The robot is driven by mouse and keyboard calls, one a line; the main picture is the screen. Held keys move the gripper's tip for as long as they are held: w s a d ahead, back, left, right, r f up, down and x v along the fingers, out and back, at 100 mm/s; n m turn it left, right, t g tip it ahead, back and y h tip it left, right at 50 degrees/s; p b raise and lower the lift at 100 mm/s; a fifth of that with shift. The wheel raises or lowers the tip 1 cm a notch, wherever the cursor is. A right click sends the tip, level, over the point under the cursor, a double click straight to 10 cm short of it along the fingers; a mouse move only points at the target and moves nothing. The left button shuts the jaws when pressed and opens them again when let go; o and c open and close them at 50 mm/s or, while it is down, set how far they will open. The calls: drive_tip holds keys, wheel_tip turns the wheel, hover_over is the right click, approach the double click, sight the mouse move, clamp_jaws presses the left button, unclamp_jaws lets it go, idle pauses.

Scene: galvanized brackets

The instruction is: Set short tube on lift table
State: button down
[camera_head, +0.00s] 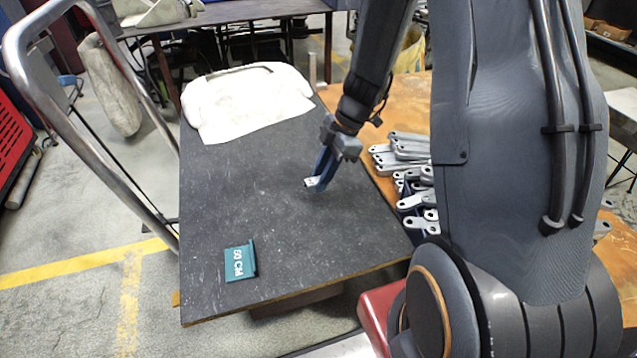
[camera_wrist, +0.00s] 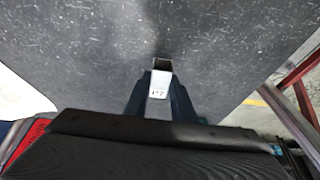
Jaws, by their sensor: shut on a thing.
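The lift table (camera_head: 290,235) has a dark, scuffed top and fills the middle of the head view. My gripper (camera_head: 322,172) is over its right half, pointing down. It is shut on the short tube (camera_head: 312,184), a small pale metal piece at the fingertips. In the wrist view the short tube (camera_wrist: 159,84) sits between the two blue fingers, its square open end facing away from my gripper and a small dark mark on its pale face. I cannot tell whether the tube touches the table top or hangs just above it.
A white, sheet-like thing (camera_head: 245,103) covers the far end. Several grey brackets (camera_head: 405,160) lie on a brown surface at right. A metal push handle (camera_head: 100,120) rises at left. The table's middle is clear.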

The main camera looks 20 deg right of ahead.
drive_tip(key=shift+f, duration=1.8)
drive_tip(key=shift+f, duration=0.2)
drive_tip(key=c, duration=1.5)
unclamp_jaws()
drive_tip(key=shift+r, duration=0.15)
